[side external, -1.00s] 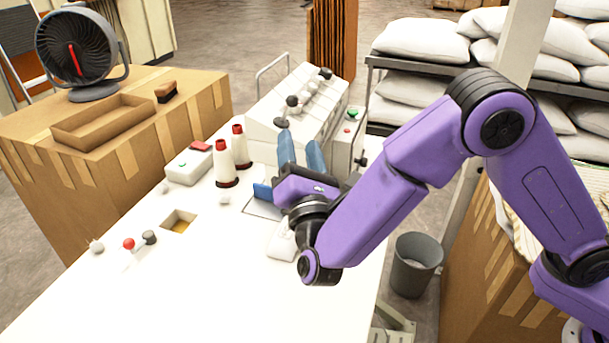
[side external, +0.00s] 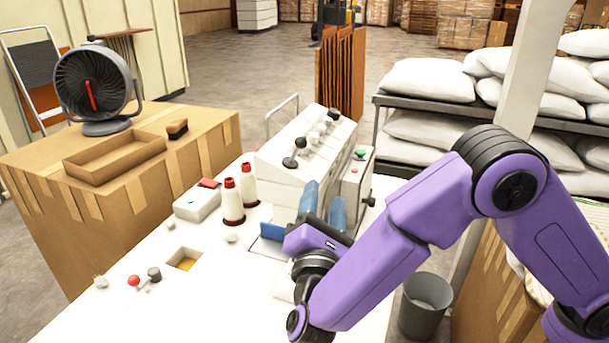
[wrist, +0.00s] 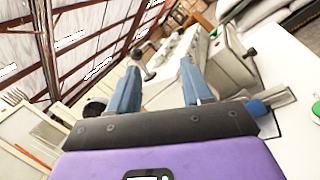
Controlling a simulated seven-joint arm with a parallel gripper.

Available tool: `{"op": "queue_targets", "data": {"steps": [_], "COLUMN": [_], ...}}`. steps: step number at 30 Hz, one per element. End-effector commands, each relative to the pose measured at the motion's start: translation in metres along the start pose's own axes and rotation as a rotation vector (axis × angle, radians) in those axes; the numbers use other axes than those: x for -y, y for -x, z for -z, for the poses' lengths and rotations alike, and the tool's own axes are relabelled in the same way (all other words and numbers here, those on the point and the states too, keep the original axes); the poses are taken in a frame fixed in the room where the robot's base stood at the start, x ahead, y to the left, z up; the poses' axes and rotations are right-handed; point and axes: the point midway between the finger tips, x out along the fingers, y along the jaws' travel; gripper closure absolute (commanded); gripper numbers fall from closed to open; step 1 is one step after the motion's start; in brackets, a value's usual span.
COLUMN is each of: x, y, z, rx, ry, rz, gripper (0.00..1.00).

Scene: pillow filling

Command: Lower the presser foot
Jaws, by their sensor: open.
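The presser foot itself cannot be made out; my gripper and arm hide part of that area.
A control box (side external: 353,180) with green and red buttons is close on the right. A grey bin (side external: 425,305) stands on the floor.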

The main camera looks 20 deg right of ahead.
Motion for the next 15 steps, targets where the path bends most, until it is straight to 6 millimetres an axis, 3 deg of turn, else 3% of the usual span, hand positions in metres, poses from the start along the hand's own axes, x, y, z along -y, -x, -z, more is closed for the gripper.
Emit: {"op": "queue_targets", "data": {"steps": [3,6,11,15], "x": [0.014,0.027,0.036,0.026], "y": [-0.036,-0.056,-0.079,-0.093], "z": [-0.013,-0.022,-0.030,-0.036], "rx": [0.074,0.106,0.094,0.016], "ry": [-0.080,-0.159,-0.323,-0.504], "rz": [0.309,0.579,0.985,1.296], "gripper": [0.51,0.51,0.51,0.51]}}
